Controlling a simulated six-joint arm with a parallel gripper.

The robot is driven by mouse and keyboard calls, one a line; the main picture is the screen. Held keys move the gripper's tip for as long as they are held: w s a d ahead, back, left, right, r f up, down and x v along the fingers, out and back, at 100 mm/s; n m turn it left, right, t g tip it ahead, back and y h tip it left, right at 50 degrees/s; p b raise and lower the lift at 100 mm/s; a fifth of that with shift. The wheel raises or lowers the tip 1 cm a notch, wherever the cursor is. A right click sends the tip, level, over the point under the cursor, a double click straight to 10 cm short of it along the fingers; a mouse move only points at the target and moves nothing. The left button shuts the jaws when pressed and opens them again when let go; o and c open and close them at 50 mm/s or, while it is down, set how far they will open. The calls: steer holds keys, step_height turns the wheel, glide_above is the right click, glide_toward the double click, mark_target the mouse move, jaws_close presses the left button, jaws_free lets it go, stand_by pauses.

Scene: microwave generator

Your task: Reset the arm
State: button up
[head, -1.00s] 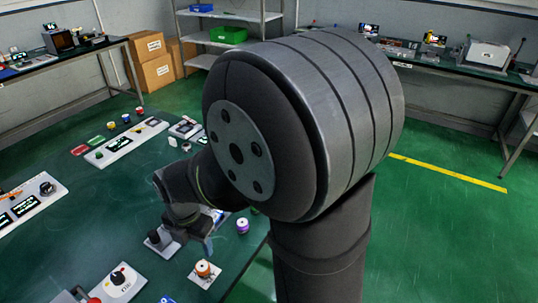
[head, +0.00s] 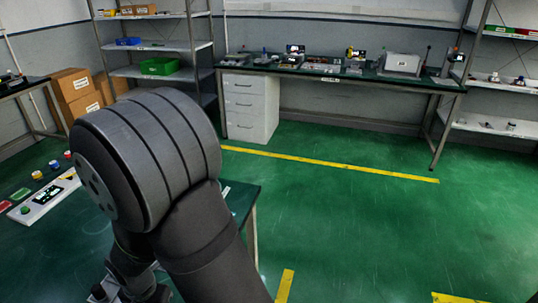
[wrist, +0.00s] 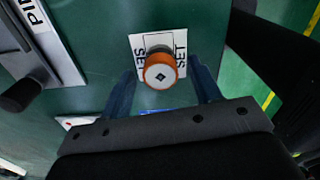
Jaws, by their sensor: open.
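My gripper (wrist: 163,72) is open in the wrist view, with one dark finger on each side of the picture's middle. An orange-sided round piece with a pale top and a dark diamond mark (wrist: 160,73) shows between the fingers, with a gap on both sides. Its height relative to the fingertips cannot be told. It stands on a white card lettered SET (wrist: 139,44). In the head view my arm fills the lower left and the fingers cannot be made out.
The green worktable (head: 240,200) carries a white panel (head: 47,200) at left. A white panel with a dark handle (wrist: 50,40) lies left of the gripper. A back bench (head: 340,77), drawers (head: 250,107) and shelves (head: 150,46) line the wall. The floor at right is clear.

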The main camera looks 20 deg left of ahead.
stand_by(0.4)
steer(key=shift+f, duration=0.35)
step_height(320, 180, up, 12)
step_height(320, 180, down, 13)
steer(key=shift+r, duration=0.1)
step_height(320, 180, up, 4)
steer(key=shift+a+r, duration=0.1)
steer(key=shift+r, duration=0.1)
steer(key=w+d+r, duration=0.7)
steer(key=w+d, duration=0.1)
steer(key=d, duration=0.1)
steer(key=w+a+r+n, duration=0.1)
steer(key=w+a+n, duration=0.15)
steer(key=a, duration=0.65)
steer(key=w+a+n, duration=0.2)
steer(key=w+a, duration=0.2)
steer(key=a, duration=0.5)
steer(key=s+a+f, duration=0.3)
steer(key=s+a, duration=0.1)
steer(key=a, duration=0.1)
